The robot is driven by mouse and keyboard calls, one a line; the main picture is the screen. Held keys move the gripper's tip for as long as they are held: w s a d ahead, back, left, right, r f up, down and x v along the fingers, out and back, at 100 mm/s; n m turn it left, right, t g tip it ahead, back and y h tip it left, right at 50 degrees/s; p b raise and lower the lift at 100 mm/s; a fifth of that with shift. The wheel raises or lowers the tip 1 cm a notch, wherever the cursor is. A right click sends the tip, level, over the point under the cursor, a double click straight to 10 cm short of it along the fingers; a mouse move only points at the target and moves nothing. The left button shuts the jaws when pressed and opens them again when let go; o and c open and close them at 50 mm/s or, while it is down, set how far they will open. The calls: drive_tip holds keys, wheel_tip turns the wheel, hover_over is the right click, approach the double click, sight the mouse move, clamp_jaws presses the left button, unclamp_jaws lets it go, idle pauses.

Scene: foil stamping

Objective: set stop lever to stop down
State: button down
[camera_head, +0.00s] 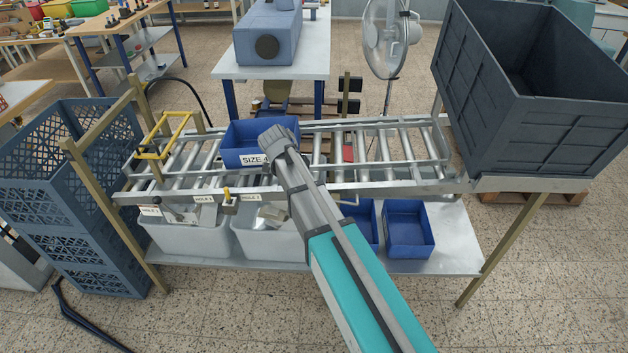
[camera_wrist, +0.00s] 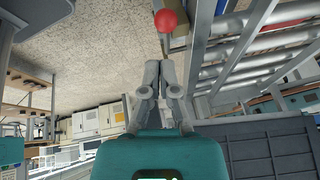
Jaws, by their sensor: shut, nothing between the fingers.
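A red ball knob (camera_wrist: 170,20) on a thin stem shows at the top of the wrist view, beside the roller conveyor's rail; it looks like the stop lever's knob. My gripper (camera_wrist: 160,68) is shut and empty. Its fingertips point toward the knob, with a visible gap in the picture; the depth between them is hard to tell. In the head view my arm crosses in front of the conveyor, and I cannot make out the fingertips or the red knob there. Whether the lever is up or down I cannot tell.
The roller conveyor (camera_head: 385,160) carries a blue bin labelled SIZE 4 (camera_head: 246,152). A yellow frame (camera_head: 163,135) stands at its left end, a large dark crate (camera_head: 540,130) at its right. A grey bin (camera_head: 190,238) and a blue bin (camera_head: 408,230) sit on the lower shelf.

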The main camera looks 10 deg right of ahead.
drive_tip(key=shift+a+r+p, duration=1.7)
drive_tip(key=shift+a+r, duration=0.25)
drive_tip(key=shift+a, duration=0.1)
drive_tip(key=shift+s, duration=0.1)
drive_tip(key=s+d+f+n+y, duration=0.2)
drive_tip(key=s+d+n+y, duration=0.3)
drive_tip(key=s+d+n, duration=0.9)
drive_tip(key=shift+s+n+g, duration=0.4)
drive_tip(key=shift+s+n, duration=1.15)
drive_tip(key=shift+n, duration=2.05)
drive_tip(key=shift+d, duration=0.1)
